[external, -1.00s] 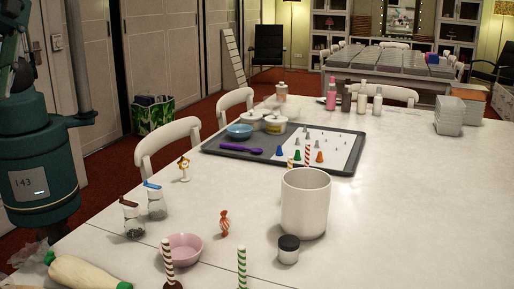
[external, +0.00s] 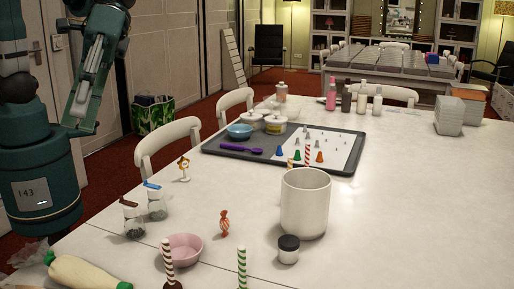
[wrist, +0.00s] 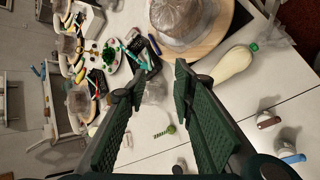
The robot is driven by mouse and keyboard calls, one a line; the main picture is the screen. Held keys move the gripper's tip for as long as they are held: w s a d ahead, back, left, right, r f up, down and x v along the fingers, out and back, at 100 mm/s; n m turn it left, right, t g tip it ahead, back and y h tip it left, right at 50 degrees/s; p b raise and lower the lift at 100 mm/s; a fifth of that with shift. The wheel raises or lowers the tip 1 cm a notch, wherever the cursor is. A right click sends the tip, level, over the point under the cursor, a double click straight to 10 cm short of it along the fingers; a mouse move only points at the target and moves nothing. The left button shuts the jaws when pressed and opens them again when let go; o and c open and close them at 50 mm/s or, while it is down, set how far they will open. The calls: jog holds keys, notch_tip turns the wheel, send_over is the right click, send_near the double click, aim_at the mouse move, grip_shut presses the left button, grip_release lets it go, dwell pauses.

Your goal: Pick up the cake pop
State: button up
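One cake pop with a brown-and-white striped stick (external: 167,258) stands at the near edge of the external view, its brown ball low and partly cut off. Another with a green-and-white striped stick (external: 242,266) stands to its right, its lower end out of frame. In the wrist view a green-headed cake pop (wrist: 169,129) shows between my fingers, farther off on the white table. My gripper (wrist: 159,84) is open, with nothing held between its textured green fingers. In the external view its fingers cannot be made out.
A pink bowl (external: 182,249), a wrapped orange candy (external: 224,223), a white mug (external: 305,203), and a dark-lidded jar (external: 288,250) stand near the cake pops. Small jars (external: 157,203) and a piping bag (external: 85,271) are at left. The table's right side is mostly clear.

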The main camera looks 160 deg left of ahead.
jog(key=s+a+f+n+t+b, duration=0.1)
jog(key=a+f+n+t+b, duration=0.2)
jog(key=a, duration=0.7)
jog(key=s+a+f+n, duration=0.1)
jog(key=a+f+n, duration=0.25)
jog(key=a, duration=0.75)
jog(key=s+a+f+n+t+b, duration=0.25)
jog(key=a+f, duration=0.25)
jog(key=a, duration=0.5)
jog(key=s+a+f+n+t+b, duration=0.1)
jog(key=s+a+f+n+t, duration=0.1)
jog(key=s+a+f, duration=0.6)
jog(key=s+a+f+n+t+b, duration=0.1)
jog(key=s+a+f+n, duration=0.3)
jog(key=s+a+f, duration=0.4)
jog(key=s+a+t, duration=0.1)
jog(key=s+a, duration=0.1)
jog(key=a, duration=0.3)
jog(key=shift+a+f+y, duration=0.25)
jog(key=shift+a+y, duration=0.1)
jog(key=shift+y, duration=0.05)
jog(key=shift+s, duration=0.1)
jog(key=shift+w+d, duration=0.25)
jog(key=shift+w, duration=1.05)
